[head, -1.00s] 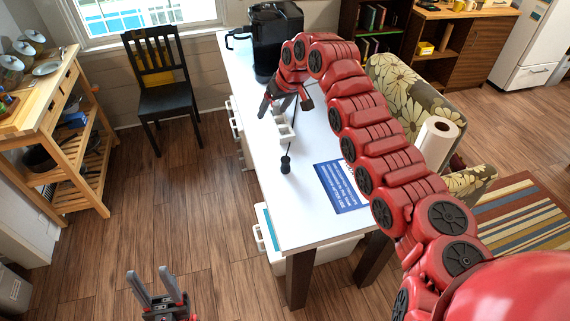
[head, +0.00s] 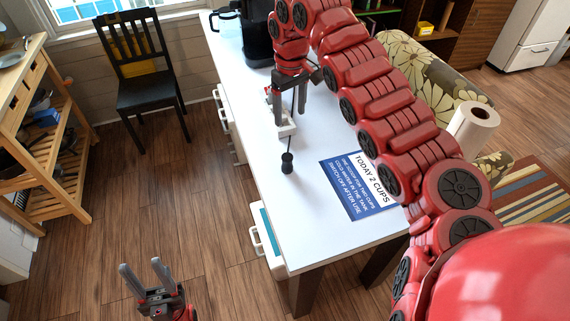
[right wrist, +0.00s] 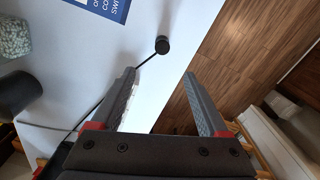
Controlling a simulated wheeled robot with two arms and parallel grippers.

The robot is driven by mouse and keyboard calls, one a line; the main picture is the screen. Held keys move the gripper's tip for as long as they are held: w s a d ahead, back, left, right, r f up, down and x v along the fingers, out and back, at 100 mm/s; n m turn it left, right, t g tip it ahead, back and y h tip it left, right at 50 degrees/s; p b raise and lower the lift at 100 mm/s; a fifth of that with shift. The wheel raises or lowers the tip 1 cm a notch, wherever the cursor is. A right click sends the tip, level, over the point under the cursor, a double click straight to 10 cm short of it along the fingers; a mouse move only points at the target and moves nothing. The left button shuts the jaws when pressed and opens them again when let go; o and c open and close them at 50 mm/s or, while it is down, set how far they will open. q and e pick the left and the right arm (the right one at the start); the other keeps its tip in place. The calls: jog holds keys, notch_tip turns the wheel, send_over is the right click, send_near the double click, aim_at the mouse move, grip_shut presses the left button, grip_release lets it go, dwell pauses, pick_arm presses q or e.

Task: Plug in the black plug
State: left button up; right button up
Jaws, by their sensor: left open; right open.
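The black plug (head: 287,163) stands on the white tabletop, with a thin dark cord running from it. In the right wrist view the plug (right wrist: 162,45) is ahead of the fingertips and apart from them. A white block (head: 288,130), perhaps a socket strip, lies on the table behind the plug, partly hidden by my right gripper. My right gripper (head: 290,112) points down over this block, open, with nothing seen between its fingers; whether it touches the block I cannot tell. It also shows open in the right wrist view (right wrist: 160,77). My left gripper (head: 143,270) is open and empty, low over the floor.
A black coffee machine (head: 257,35) stands at the table's far end. A blue and white sign (head: 358,186) lies right of the plug. The tabletop (head: 310,228) is clear toward the near edge. A dark chair (head: 140,80) and a wooden shelf (head: 40,150) stand to the left.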

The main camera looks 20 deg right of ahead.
jog(key=p, duration=0.5)
send_over(287, 155)
jog(key=f, duration=1.2)
jog(key=shift+d, duration=0.2)
jog(key=shift+s+a+f+p, duration=0.1)
jog(key=shift+a+f+p, duration=0.05)
jog(key=shift+f+p, duration=0.4)
jog(key=shift+s+a+f+p, duration=0.1)
jog(key=shift+a+f+p, duration=0.05)
jog(key=shift+f+p, duration=0.35)
notch_tip(287, 155, down, 3)
jog(key=shift+w+r, duration=0.1)
jog(key=shift+w, duration=0.05)
jog(key=shift+f, duration=0.4)
jog(key=shift+r, duration=0.1)
grip_shut()
